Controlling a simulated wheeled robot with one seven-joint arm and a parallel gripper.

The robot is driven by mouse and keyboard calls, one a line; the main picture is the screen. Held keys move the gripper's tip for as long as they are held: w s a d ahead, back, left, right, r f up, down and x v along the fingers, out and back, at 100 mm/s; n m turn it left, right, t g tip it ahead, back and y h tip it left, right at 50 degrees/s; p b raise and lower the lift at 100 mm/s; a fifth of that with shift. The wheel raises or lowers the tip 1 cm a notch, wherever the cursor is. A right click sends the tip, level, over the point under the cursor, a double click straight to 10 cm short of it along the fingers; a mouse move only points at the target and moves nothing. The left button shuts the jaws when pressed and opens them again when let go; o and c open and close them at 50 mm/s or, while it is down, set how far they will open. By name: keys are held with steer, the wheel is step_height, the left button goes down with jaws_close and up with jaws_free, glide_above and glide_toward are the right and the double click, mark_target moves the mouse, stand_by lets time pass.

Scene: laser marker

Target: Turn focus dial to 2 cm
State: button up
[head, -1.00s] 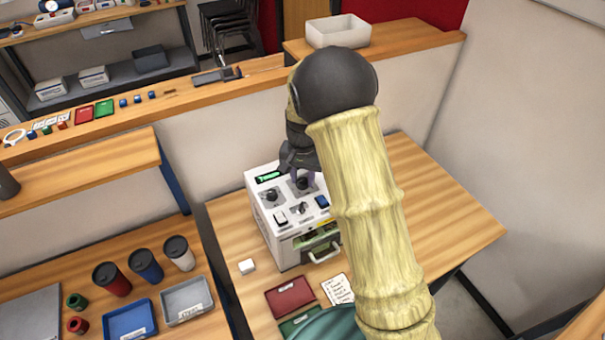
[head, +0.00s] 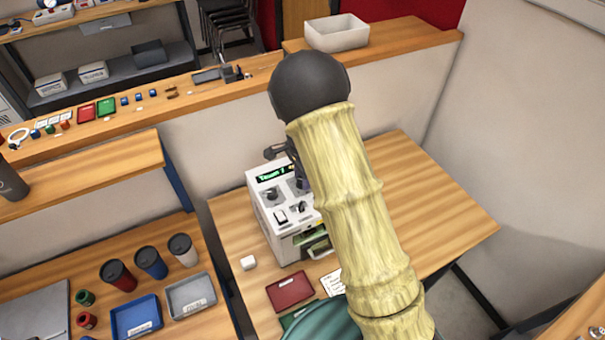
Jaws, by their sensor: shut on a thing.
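The white laser marker (head: 262,215) stands on the wooden table, with a lit green display (head: 272,173) on its sloped top panel. A dark dial (head: 271,193) is at the panel's left and a smaller dark knob (head: 301,206) nearer the front. My gripper (head: 301,181) is at the back right of the panel, shut on the dial there. That dial is mostly hidden by my gripper and arm, so its setting and scale cannot be read. My arm also covers the marker's right side.
A wooden ledge (head: 190,102) runs behind. The table's right side (head: 430,200) is clear.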

steer(key=shift+a, duration=0.1)
stand_by(0.4)
steer(key=o, duration=1)
steer(key=shift+c, duration=0.2)
steer(key=shift+w+r, duration=0.1)
steer(key=shift+r, duration=0.25)
step_height(320, 180, up, 17)
steer(key=b, duration=0.3)
